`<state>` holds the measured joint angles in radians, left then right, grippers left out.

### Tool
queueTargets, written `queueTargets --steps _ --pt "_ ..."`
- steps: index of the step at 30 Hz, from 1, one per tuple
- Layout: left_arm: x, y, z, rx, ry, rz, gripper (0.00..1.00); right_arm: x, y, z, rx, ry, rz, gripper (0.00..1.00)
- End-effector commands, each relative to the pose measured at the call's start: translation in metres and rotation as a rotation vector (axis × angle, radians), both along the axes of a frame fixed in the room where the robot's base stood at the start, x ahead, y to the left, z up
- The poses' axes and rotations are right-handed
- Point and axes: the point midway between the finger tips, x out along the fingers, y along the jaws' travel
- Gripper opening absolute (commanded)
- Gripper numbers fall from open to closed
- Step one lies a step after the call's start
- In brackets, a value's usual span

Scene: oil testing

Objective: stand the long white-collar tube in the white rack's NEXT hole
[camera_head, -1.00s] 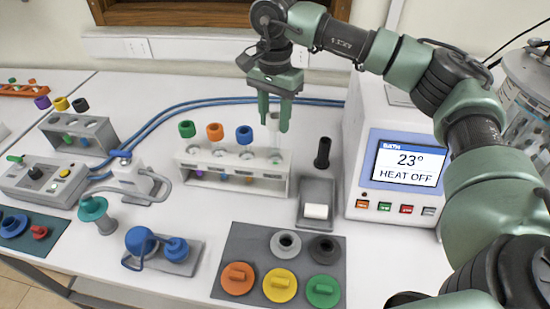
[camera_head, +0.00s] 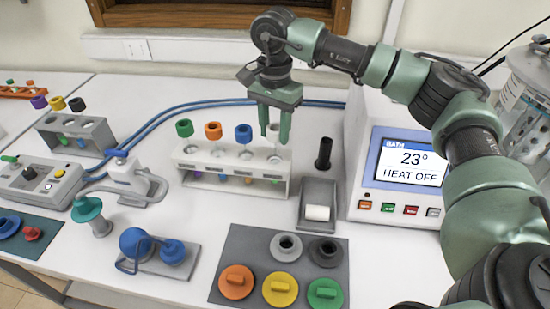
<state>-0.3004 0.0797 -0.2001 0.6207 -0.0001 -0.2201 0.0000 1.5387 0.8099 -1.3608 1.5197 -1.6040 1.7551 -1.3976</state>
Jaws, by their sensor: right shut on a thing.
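The white rack (camera_head: 229,182) stands near the middle of the table. Tubes with green (camera_head: 184,128), orange (camera_head: 213,131) and blue (camera_head: 243,134) collars stand in it from left to right. My right gripper (camera_head: 275,138) is above the rack's right end, fingers pointing down. It is shut on the pale long white-collar tube (camera_head: 274,146), which is upright over the rightmost hole, to the right of the blue-collar tube. The tube's lower end is at that hole; how deep it reaches, I cannot tell. My left gripper is out of view.
A grey tray (camera_head: 315,225) with a white piece and a black upright tube (camera_head: 323,153) are right of the rack, beside the bath unit (camera_head: 395,190). A grey mat (camera_head: 260,245) with coloured caps lies in front. A grey rack (camera_head: 75,140) stands left. Blue hoses run behind.

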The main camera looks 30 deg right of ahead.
Motion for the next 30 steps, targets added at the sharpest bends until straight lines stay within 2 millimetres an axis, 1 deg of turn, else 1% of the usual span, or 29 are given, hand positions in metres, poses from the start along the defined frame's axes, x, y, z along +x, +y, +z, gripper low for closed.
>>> queueTargets --steps 8,24,25,26,27,28,30 --pt "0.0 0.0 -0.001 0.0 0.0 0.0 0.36 0.0 0.0 -0.001 0.0 0.0 0.0 0.0" --pt "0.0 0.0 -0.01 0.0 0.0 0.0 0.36 0.0 0.0 -0.014 0.001 0.001 0.0 0.0" --pt "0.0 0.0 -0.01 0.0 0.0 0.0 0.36 0.0 0.0 -0.014 0.0 0.0 0.0 0.4" --pt "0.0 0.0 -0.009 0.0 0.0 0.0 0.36 0.0 0.0 -0.013 0.0 0.0 0.0 0.49" --pt "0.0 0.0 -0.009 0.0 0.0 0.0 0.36 0.0 0.0 -0.013 0.0 0.0 0.0 0.6" --pt "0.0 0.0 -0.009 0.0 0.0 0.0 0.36 0.0 0.0 -0.013 0.0 0.0 0.0 0.63" --pt "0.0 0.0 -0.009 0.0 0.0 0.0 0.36 0.0 0.0 -0.013 0.0 0.0 0.0 0.63"
